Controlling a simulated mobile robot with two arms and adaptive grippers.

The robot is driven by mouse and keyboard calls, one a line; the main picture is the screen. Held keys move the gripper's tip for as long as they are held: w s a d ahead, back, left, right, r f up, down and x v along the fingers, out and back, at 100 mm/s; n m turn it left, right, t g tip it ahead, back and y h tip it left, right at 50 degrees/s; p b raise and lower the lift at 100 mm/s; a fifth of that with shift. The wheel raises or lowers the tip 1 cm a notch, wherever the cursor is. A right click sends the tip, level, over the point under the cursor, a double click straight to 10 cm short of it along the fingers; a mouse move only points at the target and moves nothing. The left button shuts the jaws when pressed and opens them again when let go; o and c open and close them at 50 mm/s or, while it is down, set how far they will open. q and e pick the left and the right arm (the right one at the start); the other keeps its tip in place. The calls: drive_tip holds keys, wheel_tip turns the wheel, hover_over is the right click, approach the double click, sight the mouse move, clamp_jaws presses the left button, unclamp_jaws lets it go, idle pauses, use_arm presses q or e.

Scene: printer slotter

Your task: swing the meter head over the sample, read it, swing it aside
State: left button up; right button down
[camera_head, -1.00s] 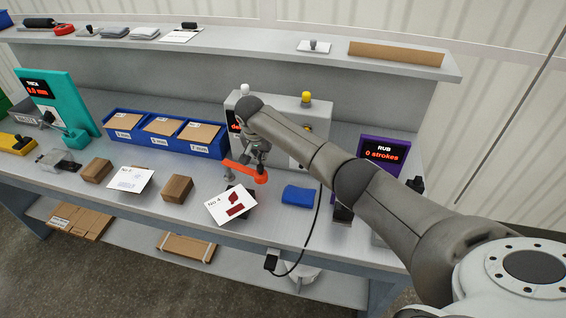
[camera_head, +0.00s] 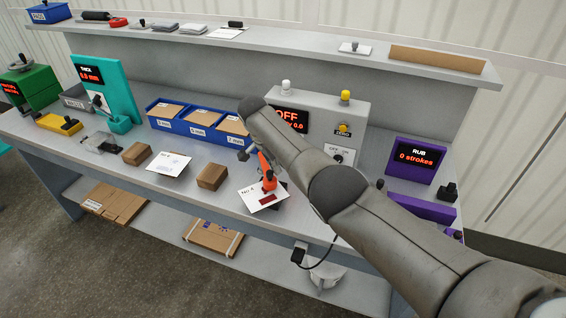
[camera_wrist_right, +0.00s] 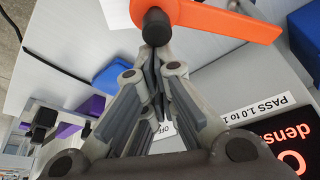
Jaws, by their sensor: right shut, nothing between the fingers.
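The meter's orange swing head (camera_head: 265,163) points toward the front edge, its end above the white No 4 sample card (camera_head: 252,194) with red marks. In the right wrist view the orange head (camera_wrist_right: 225,20) crosses the top, with a dark knob (camera_wrist_right: 155,25) at its end. My right gripper (camera_wrist_right: 154,62) is shut and empty, its tips close to that knob; I cannot tell whether they touch. In the head view my forearm mostly hides this gripper. The grey meter box (camera_head: 325,107) has a display (camera_head: 288,117) reading OFF above partly hidden text. My left gripper is out of view.
Blue trays (camera_head: 200,127) stand behind brown blocks (camera_head: 211,177). A purple RUB unit (camera_head: 417,160) stands at right, a teal gauge (camera_head: 103,88) at left. A shelf (camera_head: 290,42) runs above the bench. A blue pad (camera_wrist_right: 120,76) shows in the wrist view.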

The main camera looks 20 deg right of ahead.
drive_tip(key=shift+a, duration=0.5)
drive_tip(key=shift+s+a, duration=0.1)
